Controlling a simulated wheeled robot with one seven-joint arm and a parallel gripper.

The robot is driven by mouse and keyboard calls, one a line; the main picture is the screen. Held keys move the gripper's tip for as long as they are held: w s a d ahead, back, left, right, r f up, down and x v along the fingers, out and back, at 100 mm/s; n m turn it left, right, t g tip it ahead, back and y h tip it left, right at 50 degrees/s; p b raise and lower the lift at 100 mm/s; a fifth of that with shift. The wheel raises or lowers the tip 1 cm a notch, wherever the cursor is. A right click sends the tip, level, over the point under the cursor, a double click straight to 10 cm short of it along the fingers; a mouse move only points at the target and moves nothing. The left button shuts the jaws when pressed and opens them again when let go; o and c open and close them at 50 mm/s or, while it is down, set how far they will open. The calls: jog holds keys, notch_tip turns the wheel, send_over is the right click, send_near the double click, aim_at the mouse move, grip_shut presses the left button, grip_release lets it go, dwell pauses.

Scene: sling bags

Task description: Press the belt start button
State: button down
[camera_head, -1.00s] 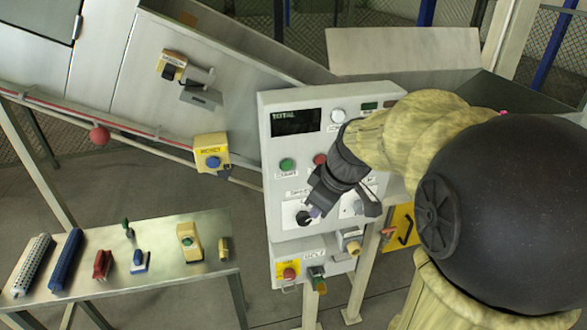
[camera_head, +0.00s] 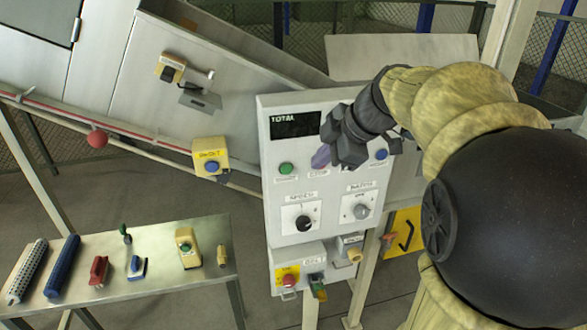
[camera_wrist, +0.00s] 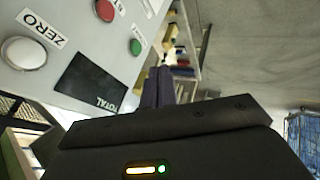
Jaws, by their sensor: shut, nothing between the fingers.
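The grey control panel (camera_head: 264,215) carries a green button (camera_head: 286,169), which also shows in the wrist view (camera_wrist: 136,47). A smaller box (camera_head: 298,253) below the panel has a label that seems to read BELT. On it are a red button (camera_head: 289,280) on a yellow plate and a dark greenish control (camera_head: 317,279), too small to make out clearly. My gripper (camera_head: 321,157) is shut and empty, in front of the panel below the TOTAL display (camera_head: 296,125). It hides part of the panel. Its purple fingers also show in the wrist view (camera_wrist: 158,87).
The panel also has a blue button (camera_head: 381,154), a black dial (camera_head: 303,222) and a grey knob (camera_head: 361,211). A red button (camera_wrist: 105,10) and a white ZERO button (camera_wrist: 24,53) show in the wrist view. A metal table (camera_head: 150,285) with several items stands at left.

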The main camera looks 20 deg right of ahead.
aim_at(294, 170)
jog(key=w+a+f+p, duration=0.1)
jog(key=w+f+p, duration=0.1)
jog(key=w+a+f+p, duration=0.1)
jog(key=w+f, duration=0.2)
jog(key=w+a+f+p, duration=0.1)
jog(key=w+f+p, duration=0.1)
jog(key=shift+w+a+f+p, duration=0.15)
jog(key=shift+w+a+p, duration=0.15)
jog(key=shift+a, duration=0.05)
jog(key=shift+w+f, duration=0.2)
jog(key=shift+w, duration=0.25)
